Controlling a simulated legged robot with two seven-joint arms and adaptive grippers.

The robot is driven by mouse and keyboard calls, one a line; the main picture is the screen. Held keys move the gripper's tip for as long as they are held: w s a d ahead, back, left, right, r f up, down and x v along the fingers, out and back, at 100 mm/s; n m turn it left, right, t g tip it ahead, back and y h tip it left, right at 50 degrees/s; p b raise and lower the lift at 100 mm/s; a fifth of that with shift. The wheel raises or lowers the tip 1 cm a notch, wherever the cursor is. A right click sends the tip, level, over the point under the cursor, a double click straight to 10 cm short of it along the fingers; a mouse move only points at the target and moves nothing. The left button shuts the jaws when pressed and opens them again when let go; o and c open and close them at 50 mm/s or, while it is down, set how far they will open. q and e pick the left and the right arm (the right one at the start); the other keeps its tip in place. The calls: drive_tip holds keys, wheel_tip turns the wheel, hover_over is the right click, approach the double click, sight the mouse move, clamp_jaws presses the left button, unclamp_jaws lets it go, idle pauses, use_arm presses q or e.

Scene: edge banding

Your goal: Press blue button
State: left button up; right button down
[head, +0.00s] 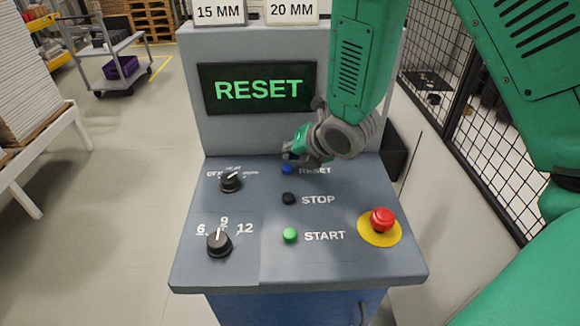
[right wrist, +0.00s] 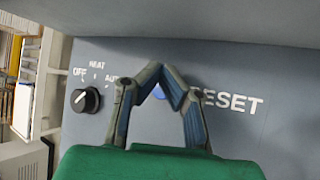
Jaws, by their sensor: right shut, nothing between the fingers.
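The blue button (head: 287,169) sits beside the RESET label, at the top of a column of buttons on the grey control panel (head: 335,265). In the right wrist view the blue button (right wrist: 159,93) shows between my right gripper's fingers, partly covered by them. My right gripper (head: 290,155) is shut and empty, with its fingertips close to the blue button, just above it in the head view. I cannot tell whether they touch it. My left gripper is not in view.
Below are the black STOP button (head: 288,198), the green START button (head: 290,235) and a red emergency button (head: 382,219). Two black knobs (head: 231,182) (head: 219,242) are at left. A screen (head: 258,89) reads RESET. A black mesh fence (head: 470,90) stands at right.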

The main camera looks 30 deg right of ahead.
drive_tip(key=shift+a+r, duration=0.1)
drive_tip(key=shift+a, duration=0.45)
drive_tip(key=shift+a+r, duration=0.2)
drive_tip(key=shift+a, duration=0.5)
drive_tip(key=shift+d+f, duration=0.2)
drive_tip(key=shift+d, duration=0.5)
drive_tip(key=shift+d+f, duration=0.1)
drive_tip(key=shift+d, duration=0.25)
drive_tip(key=shift+a, duration=1.5)
drive_tip(key=shift+d+f+b, duration=0.25)
drive_tip(key=shift+d+b, duration=0.05)
drive_tip(key=shift+d, duration=0.6)
drive_tip(key=shift+a+f, duration=0.15)
drive_tip(key=shift+a, duration=0.65)
drive_tip(key=shift+d+f+b, duration=0.3)
drive_tip(key=shift+d+b, duration=0.05)
drive_tip(key=shift+d, duration=0.35)
drive_tip(key=shift+a+r, duration=0.1)
drive_tip(key=shift+a, duration=0.2)
drive_tip(key=shift+a+r+p, duration=0.1)
drive_tip(key=shift+r+p, duration=0.2)
drive_tip(key=shift+r, duration=0.05)
drive_tip(key=shift+d+r+p, duration=0.25)
drive_tip(key=shift+r+p, duration=0.2)
drive_tip(key=shift+r, duration=0.05)
drive_tip(key=shift+d, duration=0.15)
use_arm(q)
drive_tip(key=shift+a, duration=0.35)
use_arm(e)
drive_tip(key=shift+d, duration=0.15)
